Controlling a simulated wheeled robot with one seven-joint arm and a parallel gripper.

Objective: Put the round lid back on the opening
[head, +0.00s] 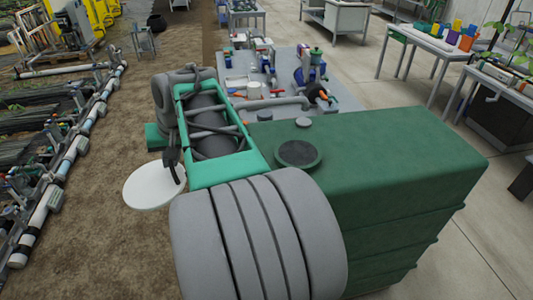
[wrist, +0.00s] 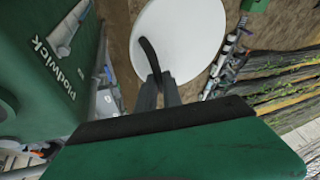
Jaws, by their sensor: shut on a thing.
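The round lid (head: 150,188) is a white disc with a dark handle. My gripper (head: 173,165) is shut on that handle and holds the lid in the air, off the left side of the green tank (head: 400,150). In the wrist view my gripper's fingers (wrist: 158,84) close on the black handle, and the white lid (wrist: 197,35) spreads out beyond them. The opening (head: 298,153) is a dark round hole with a rim on the tank's top, right of my arm and apart from the lid. The opening is not seen in the wrist view.
A grey skid (head: 290,65) with pumps and pipes stands behind the tank. White pipework (head: 62,165) runs along the left. Bare soil lies below the lid.

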